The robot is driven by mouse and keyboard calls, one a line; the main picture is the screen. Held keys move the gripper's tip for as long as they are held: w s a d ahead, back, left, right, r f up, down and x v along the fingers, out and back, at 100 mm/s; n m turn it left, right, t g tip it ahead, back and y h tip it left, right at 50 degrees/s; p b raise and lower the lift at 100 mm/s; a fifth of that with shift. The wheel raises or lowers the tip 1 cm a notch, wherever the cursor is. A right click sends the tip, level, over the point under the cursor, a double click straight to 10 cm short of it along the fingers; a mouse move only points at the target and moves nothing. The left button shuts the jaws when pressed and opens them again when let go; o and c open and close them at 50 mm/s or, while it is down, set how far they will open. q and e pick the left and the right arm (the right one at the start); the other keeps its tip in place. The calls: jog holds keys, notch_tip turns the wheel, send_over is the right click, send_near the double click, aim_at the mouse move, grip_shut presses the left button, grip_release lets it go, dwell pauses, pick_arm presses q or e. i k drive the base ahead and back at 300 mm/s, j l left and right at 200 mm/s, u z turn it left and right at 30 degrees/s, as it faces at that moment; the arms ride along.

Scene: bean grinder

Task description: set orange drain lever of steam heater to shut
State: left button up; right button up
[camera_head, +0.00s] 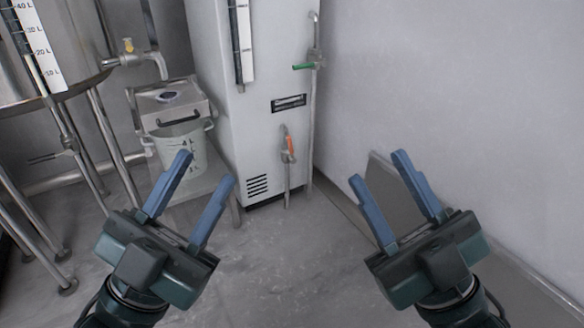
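The orange drain lever (290,146) sits low on the front right part of the tall white steam heater (262,125). The lever stands roughly upright, along the line of its drain pipe (287,181), which runs down towards the floor. My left gripper (208,170) is open and empty, in the foreground to the left of the lever. My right gripper (379,172) is open and empty, in the foreground to the right of it. Both point away from me, apart from the heater, and the lever is unobstructed between them.
A green-handled valve (304,66) is on the pipe at the heater's right edge. A measuring bucket (181,146) stands by a metal box (170,104) on a low stand, left of the heater. A legged tank (50,85) is further left; a wall (450,90) bounds the right.

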aim_at(293, 161)
jog(key=i+j+z, duration=0.1)
jog(key=i+z, duration=0.15)
jog(key=i, duration=0.25)
jog(key=i+j+z, duration=0.25)
jog(key=i, duration=0.25)
jog(key=i+j+z, duration=0.25)
jog(key=i, duration=0.2)
